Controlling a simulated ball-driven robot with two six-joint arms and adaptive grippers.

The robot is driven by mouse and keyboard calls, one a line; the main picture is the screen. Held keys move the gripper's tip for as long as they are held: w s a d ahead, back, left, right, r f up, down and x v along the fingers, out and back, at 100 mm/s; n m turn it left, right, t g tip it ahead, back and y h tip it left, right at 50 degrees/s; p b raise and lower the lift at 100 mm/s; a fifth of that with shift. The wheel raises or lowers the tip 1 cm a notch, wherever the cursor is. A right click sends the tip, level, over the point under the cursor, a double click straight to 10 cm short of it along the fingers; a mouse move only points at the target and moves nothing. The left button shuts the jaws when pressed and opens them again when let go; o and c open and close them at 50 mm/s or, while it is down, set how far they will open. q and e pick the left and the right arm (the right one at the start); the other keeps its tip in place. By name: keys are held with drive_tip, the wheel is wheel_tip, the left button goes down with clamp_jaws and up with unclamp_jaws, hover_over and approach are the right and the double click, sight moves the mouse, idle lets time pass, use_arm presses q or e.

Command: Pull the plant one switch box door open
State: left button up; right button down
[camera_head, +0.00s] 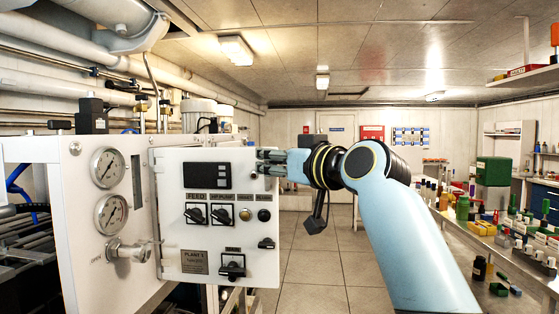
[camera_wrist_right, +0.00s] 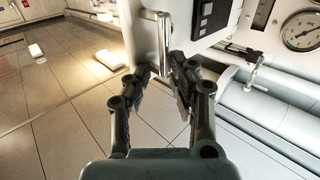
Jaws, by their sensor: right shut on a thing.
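The plant one switch box door (camera_head: 217,171) is a white panel with a dark display, several black rotary switches and a "PLANT 1" label, left of centre in the head view. My right gripper (camera_head: 264,163) is at the door's upper right edge, with its arm coming from the right. In the right wrist view, my right gripper (camera_wrist_right: 164,84) has its fingers closed around the lower part of a chrome bar handle (camera_wrist_right: 163,38) on the white door. The fingers hide the handle in the head view. I cannot tell how far the door stands from its box. My left gripper is out of view.
A white panel with two gauges (camera_head: 109,167) and a valve (camera_head: 130,250) stands left of the door. A workbench (camera_head: 455,232) with bottles and small items runs along the right. The tiled floor (camera_head: 318,266) between them is clear.

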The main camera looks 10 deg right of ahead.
drive_tip(key=c, duration=1.5)
unclamp_jaws()
drive_tip(key=shift+a, duration=0.25)
drive_tip(key=shift+c, duration=0.2)
drive_tip(key=shift+o, duration=0.7)
drive_tip(key=shift+a, duration=0.3)
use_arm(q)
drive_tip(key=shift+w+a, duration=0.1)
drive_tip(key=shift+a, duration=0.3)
use_arm(e)
drive_tip(key=shift+w, duration=0.1)
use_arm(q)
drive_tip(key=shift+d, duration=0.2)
use_arm(e)
drive_tip(key=shift+d, duration=0.1)
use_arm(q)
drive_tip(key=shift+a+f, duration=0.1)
use_arm(e)
drive_tip(key=v, duration=1.2)
